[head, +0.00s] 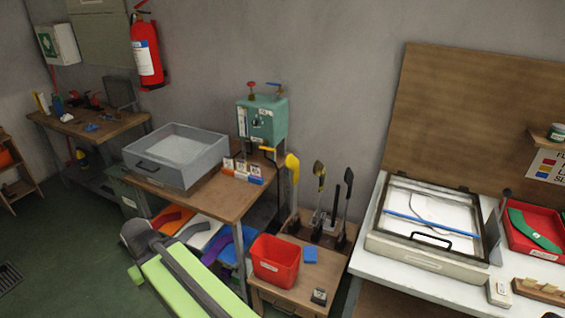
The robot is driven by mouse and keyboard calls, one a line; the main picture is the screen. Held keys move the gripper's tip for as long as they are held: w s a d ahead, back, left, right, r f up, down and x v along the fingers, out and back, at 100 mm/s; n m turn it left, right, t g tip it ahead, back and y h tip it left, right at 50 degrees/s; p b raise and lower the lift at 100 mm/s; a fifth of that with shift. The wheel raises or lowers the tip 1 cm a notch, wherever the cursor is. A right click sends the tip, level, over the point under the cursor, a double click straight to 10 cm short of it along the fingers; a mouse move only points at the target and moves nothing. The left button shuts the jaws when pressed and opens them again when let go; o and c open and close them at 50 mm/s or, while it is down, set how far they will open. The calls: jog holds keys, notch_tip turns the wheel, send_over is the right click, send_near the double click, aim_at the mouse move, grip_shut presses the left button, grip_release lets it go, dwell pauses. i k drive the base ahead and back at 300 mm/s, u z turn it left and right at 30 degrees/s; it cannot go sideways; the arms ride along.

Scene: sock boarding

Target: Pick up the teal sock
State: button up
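A flat, bent green piece, sock-shaped and possibly the teal sock (535,231), lies in a red tray (550,254) at the right edge of the head view. The edge of the picture cuts off the tray. I cannot make out my gripper's fingers.
A grey box (174,152) and a teal machine (264,121) stand on the middle table. A red bin (275,260) and upright foot-shaped forms (293,168) stand on a low wooden stand. A framed press (432,220) sits on the white table.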

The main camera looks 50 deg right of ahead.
aim_at(319, 168)
jog(key=z, duration=1.1)
jog(key=k, duration=0.95)
jog(key=z, duration=0.3)
jog(key=i, duration=1)
jog(key=z, duration=0.05)
